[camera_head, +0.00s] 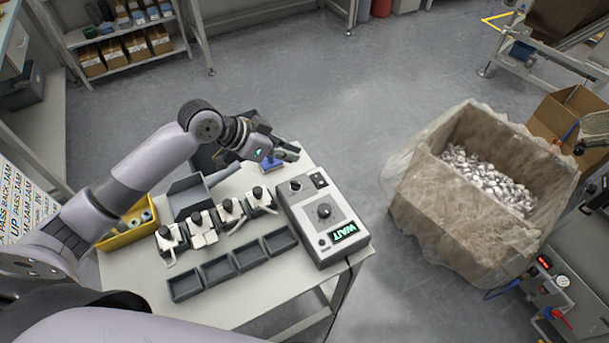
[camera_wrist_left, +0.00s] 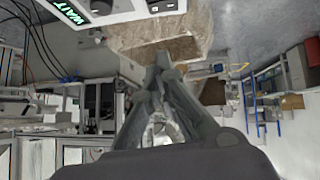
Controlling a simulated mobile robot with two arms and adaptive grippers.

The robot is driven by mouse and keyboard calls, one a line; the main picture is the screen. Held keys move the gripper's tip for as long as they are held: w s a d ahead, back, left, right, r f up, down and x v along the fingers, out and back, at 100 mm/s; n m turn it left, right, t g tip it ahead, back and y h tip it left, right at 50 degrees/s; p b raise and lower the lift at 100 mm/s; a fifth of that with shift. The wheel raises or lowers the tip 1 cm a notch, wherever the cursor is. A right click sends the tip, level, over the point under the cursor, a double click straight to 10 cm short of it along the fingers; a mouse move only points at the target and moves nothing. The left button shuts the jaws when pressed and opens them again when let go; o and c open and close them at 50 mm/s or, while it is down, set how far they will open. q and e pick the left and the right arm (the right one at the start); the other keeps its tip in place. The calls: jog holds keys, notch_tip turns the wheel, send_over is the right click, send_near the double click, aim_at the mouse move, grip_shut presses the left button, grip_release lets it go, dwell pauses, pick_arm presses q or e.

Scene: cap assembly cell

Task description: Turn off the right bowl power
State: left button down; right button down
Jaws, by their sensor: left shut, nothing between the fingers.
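A grey control box (camera_head: 304,225) stands on the right end of the white table. It has a green WAIT display (camera_head: 344,232), a large dial (camera_head: 323,211), a smaller knob (camera_head: 295,186) and a black switch (camera_head: 318,180) near its far edge. I cannot read which switch belongs to the right bowl. My left gripper (camera_head: 285,153) is shut and empty, beyond the box's far edge and apart from the switch. In the left wrist view, its closed fingers (camera_wrist_left: 162,62) point towards the box, and a black switch (camera_wrist_left: 163,6) shows at the top edge.
Small fixtures with black knobs (camera_head: 230,207) and grey trays (camera_head: 216,270) fill the table left of the box. A yellow bin (camera_head: 122,226) is at the left end. A plastic-lined crate of small parts (camera_head: 446,222) stands right, with clear floor between.

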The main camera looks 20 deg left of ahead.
pick_arm(q)
jog(key=shift+r, duration=0.1)
jog(key=shift+d, duration=0.1)
jog(key=p, duration=0.3)
send_over(318, 183)
notch_tip(318, 183, down, 7)
jog(key=shift+w+r, duration=0.1)
jog(key=shift+w, duration=0.05)
notch_tip(318, 183, down, 3)
jog(key=shift+r+p, duration=0.15)
jog(key=shift+p, duration=0.2)
jog(key=shift+s+f, duration=0.25)
jog(key=shift+f, duration=0.5)
jog(key=shift+w+f, duration=0.1)
jog(key=shift+f, duration=0.05)
